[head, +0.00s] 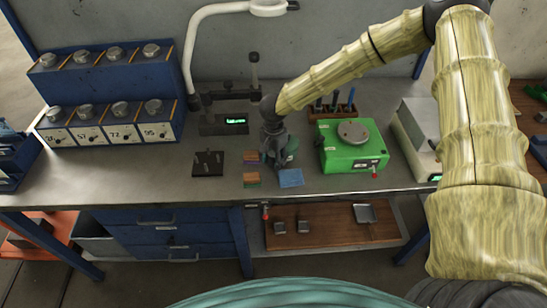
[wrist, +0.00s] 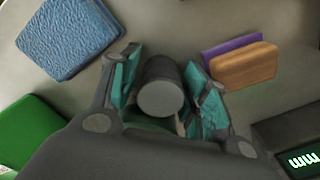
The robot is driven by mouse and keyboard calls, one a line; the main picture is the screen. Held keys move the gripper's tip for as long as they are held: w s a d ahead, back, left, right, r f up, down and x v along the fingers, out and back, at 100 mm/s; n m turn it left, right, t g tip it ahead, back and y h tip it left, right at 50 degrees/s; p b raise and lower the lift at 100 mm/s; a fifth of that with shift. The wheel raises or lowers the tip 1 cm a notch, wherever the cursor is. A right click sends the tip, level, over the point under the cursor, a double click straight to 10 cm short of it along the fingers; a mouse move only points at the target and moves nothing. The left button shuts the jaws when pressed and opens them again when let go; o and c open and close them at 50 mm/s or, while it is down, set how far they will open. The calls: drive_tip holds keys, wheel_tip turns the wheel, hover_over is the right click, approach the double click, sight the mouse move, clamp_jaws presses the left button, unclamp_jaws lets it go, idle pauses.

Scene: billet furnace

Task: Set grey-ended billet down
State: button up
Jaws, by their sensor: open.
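The grey-ended billet (wrist: 162,97) is a short dark cylinder with a lighter grey round end facing the wrist camera. It stands between the teal-padded fingers of my gripper (wrist: 160,92). The gripper is open around it, with a narrow gap showing at the right finger; contact at the left finger is unclear. In the head view my gripper (head: 277,158) points down at the bench, between the black peg stand and the green box. The billet cannot be made out there, and its lower end is hidden in both views.
A blue textured pad (head: 291,178) and an orange and purple block pair (head: 251,180) lie close by. The green box (head: 352,160), black peg stand (head: 208,164) and display gauge (head: 222,126) stand around. The bench (head: 130,178) is bare at front left.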

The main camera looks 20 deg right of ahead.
drive_tip(key=shift+c, duration=0.3)
clamp_jaws()
drive_tip(key=shift+a+r, duration=0.1)
